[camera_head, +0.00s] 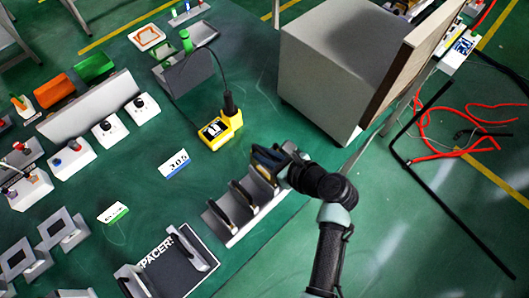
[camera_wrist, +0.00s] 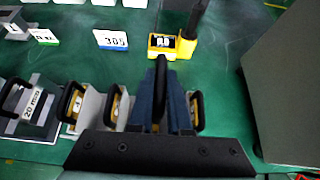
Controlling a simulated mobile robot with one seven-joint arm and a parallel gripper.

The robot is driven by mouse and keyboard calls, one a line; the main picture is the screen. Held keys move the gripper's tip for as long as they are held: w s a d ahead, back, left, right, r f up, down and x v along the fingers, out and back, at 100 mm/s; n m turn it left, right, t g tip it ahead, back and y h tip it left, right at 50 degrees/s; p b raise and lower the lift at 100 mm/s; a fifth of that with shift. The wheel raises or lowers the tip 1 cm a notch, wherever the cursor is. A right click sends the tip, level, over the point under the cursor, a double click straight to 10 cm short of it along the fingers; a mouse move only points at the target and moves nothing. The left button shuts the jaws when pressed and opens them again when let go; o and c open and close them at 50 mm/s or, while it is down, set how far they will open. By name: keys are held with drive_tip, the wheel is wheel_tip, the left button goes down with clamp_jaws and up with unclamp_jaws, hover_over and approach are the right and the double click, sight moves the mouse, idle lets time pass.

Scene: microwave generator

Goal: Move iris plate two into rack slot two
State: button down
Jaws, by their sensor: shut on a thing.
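My gripper (camera_head: 268,160) is at the far right end of a pale rack (camera_head: 233,240) on the green table. In the wrist view its blue-grey fingers (camera_wrist: 160,95) are shut on the black handle of a plate (camera_wrist: 160,65). The plate's body is mostly hidden by the fingers, and no number on it can be read. Other plates with black loop handles stand upright in the rack, two to the left (camera_wrist: 112,103) and one close to the right (camera_wrist: 196,112). Whether the held plate is seated in a slot or lifted, I cannot tell.
A large grey box (camera_head: 330,70) stands behind and right of the gripper. A yellow device (camera_head: 220,130) with a black cable sits beyond the rack. A "305" sign (camera_head: 174,163) and a spacer holder (camera_head: 170,265) lie to the left. Green table between them is clear.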

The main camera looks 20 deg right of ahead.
sight(264, 171)
drive_tip(key=shift+f+b, duration=2.8)
drive_tip(key=shift+f, duration=1.7)
drive_tip(key=c, duration=0.8)
unclamp_jaws()
drive_tip(key=shift+f, duration=0.15)
drive_tip(key=v, duration=1.3)
drive_tip(key=shift+d, duration=0.1)
